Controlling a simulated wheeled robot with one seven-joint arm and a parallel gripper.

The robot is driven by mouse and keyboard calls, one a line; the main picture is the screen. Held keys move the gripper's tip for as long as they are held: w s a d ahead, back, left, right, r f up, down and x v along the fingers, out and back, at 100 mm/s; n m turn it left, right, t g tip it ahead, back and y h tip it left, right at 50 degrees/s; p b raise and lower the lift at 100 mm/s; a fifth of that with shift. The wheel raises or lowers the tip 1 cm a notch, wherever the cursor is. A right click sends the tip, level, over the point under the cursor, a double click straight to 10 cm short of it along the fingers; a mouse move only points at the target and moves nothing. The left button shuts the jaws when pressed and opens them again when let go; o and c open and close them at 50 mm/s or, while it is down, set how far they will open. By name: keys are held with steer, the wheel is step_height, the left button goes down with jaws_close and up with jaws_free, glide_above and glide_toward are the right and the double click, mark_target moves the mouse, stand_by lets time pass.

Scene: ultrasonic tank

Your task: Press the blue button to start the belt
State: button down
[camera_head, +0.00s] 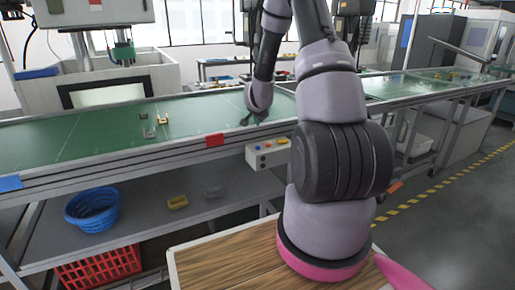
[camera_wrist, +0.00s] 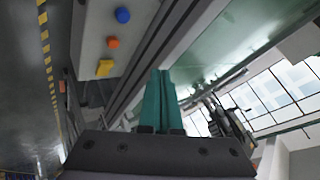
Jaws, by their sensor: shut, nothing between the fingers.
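The blue button (camera_wrist: 123,15) is on a pale control box (camera_wrist: 92,30) and shows near the top of the wrist view. An orange button (camera_wrist: 113,42) and a yellow button (camera_wrist: 104,68) are on the same face. In the head view the control box (camera_head: 262,160) is fixed at the belt's front edge, with the blue button (camera_head: 257,147) at its left. My gripper (camera_wrist: 161,72) is shut and empty, its teal fingers together. In the head view my gripper (camera_head: 246,121) is over the belt's front part, above the box and apart from the buttons.
The green belt (camera_head: 60,140) runs across the head view, with several small parts (camera_head: 150,134) on it. A metal rail borders its front. Below are a blue basket (camera_head: 92,210) and a red crate (camera_head: 100,268). A wooden top (camera_head: 230,262) is at the front.

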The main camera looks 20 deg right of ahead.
mark_target(258, 147)
steer(key=shift+f, duration=4.3)
steer(key=shift+f, duration=0.15)
steer(key=shift+f, duration=0.25)
